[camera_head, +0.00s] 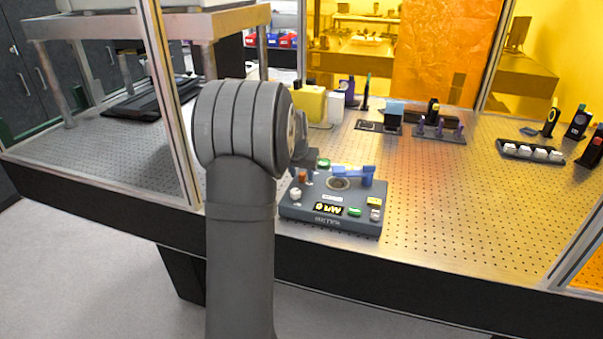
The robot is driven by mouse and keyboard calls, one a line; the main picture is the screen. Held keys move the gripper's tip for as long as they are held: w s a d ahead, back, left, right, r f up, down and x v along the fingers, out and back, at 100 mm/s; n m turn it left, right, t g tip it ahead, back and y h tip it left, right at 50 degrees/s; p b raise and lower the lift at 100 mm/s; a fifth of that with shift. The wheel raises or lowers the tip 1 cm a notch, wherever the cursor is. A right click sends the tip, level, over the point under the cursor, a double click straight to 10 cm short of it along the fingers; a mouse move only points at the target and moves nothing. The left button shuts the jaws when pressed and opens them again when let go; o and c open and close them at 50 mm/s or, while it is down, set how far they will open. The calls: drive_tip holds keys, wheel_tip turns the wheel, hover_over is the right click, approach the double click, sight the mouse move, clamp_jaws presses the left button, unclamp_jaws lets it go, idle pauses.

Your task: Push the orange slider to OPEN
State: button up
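A dark grey instrument box (333,209) sits near the front edge of the table. It carries a small orange part (303,177) at its back left, which looks like the slider. No OPEN mark can be read at this size. A blue handle-like piece (352,172) lies across the back right of the box, by a round port (338,184). My gripper (308,158) is just above and behind the orange part, mostly hidden by my arm. I cannot tell whether it touches the slider, or how its fingers stand.
Green, white and yellow buttons (374,202) surround a small display (327,209) on the box. A yellow block (308,104) and white block stand behind. A black tray (532,151) lies at right. The perforated tabletop (450,210) right of the box is clear. A metal frame post (172,110) stands left.

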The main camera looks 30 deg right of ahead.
drive_tip(key=shift+f, duration=0.1)
clamp_jaws()
drive_tip(key=shift+w+d, duration=1.8)
unclamp_jaws()
drive_tip(key=shift+d, duration=0.1)
